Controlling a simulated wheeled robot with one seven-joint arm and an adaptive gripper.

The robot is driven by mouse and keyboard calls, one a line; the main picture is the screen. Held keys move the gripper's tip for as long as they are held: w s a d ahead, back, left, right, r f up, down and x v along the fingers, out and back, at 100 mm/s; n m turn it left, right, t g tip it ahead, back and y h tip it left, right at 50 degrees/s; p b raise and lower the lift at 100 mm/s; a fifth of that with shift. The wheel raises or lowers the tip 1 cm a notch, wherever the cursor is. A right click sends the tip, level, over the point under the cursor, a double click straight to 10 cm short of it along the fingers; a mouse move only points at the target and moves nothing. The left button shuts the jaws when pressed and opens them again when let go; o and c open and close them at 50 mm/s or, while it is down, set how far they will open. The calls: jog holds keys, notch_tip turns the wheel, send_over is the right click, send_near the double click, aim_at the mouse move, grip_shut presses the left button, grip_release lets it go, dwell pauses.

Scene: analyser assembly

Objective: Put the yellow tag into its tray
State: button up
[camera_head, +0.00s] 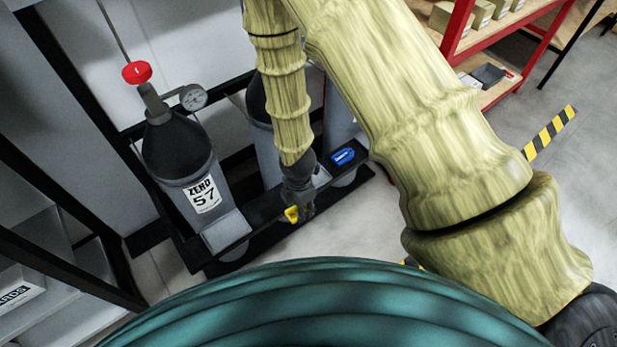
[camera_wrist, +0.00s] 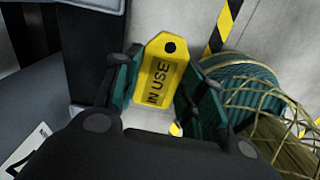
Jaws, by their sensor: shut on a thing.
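The yellow tag (camera_wrist: 160,72) reads "IN USE" and has a dark hole near its pointed end. My gripper (camera_wrist: 158,95) is shut on it, with one finger at each side edge. In the head view the yellow tag (camera_head: 291,214) shows as a small patch at my gripper (camera_head: 299,205), in front of the black cylinder rack (camera_head: 262,213). A blue labelled piece (camera_head: 343,157) lies on the rack's dark top bar, right of my gripper; its lettering is too small to read. I cannot tell which thing is the tag's tray.
A grey cylinder (camera_head: 184,165) marked "ZERO 57", with a red knob (camera_head: 137,72) and a gauge (camera_head: 193,97), stands left of my gripper. A red-framed shelf (camera_head: 459,28) at upper right holds boxes and a dark open container (camera_head: 489,74).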

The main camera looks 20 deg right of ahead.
jog(key=shift+s+f+n, duration=0.15)
jog(key=shift+f+n, duration=0.05)
jog(key=shift+n, duration=0.1)
jog(key=shift+w, duration=0.3)
jog(key=w+d, duration=0.2)
jog(key=w, duration=0.2)
jog(key=w+d+f, duration=0.1)
jog(key=w+d, duration=0.1)
jog(key=w, duration=0.3)
jog(key=w+d, duration=0.2)
jog(key=w, duration=0.2)
jog(key=shift+w+d+f+p, duration=0.3)
jog(key=shift+w+p, duration=0.05)
jog(key=shift+p, duration=0.05)
jog(key=shift+f, duration=1.75)
jog(key=o, duration=0.5)
jog(key=shift+f, duration=0.1)
jog(key=o, duration=0.5)
